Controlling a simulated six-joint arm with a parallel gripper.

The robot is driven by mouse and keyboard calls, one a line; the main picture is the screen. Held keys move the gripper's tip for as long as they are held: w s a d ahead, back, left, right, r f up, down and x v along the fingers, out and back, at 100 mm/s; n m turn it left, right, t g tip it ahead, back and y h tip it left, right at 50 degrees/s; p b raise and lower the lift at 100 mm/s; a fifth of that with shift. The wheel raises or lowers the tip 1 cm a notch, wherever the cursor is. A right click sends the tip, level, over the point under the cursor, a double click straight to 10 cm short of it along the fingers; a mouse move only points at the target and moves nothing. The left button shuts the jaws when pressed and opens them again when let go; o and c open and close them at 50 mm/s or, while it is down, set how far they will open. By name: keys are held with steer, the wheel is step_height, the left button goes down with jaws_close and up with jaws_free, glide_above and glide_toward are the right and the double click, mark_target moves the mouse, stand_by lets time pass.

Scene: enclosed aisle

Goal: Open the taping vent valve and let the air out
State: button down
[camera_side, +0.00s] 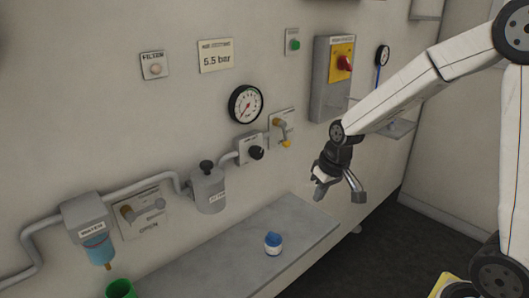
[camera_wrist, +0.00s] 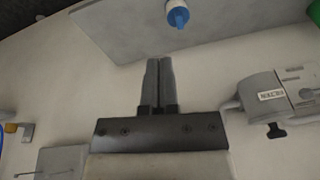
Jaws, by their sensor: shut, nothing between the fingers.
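My gripper (camera_side: 320,192) hangs in front of the wall, right of the valves and apart from them. In the wrist view its two grey fingers (camera_wrist: 157,80) are together with nothing between them. A valve with a yellow lever (camera_side: 286,143) sits on a small wall plate left of and above my gripper. Its label is too small to read. A second valve with a brown-tipped handle (camera_side: 128,212) sits on a plate marked OPEN at the lower left. I cannot tell from the labels which valve is the taping vent.
A gauge (camera_side: 246,104), a black knob (camera_side: 256,152) and a grey canister (camera_side: 208,190) line the pipe. A shelf (camera_side: 200,268) juts out below with a blue-capped bottle (camera_side: 273,243); a green cup (camera_side: 120,289) is at its left. A grey box with a red switch (camera_side: 345,62) stands higher right.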

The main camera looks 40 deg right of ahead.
mark_target(285, 134)
steer(key=w+d+r+m+t+y, duration=0.1)
steer(key=w+d+r, duration=0.4)
steer(key=w+d, duration=0.3)
steer(key=w+d+r+t+y, duration=0.1)
steer(key=w+d+r, duration=0.4)
steer(key=d, duration=1)
steer(key=w+t, duration=0.1)
steer(key=w, duration=0.2)
steer(key=shift+d+m+y, duration=0.2)
steer(key=shift+m+y, duration=0.1)
steer(key=shift+m, duration=0.1)
steer(key=w+a+f, duration=0.6)
steer(key=f, duration=0.2)
steer(key=shift+w+a+f, duration=0.15)
steer(key=shift+w+f, duration=0.15)
steer(key=shift+f, duration=0.05)
steer(key=shift+a, duration=0.1)
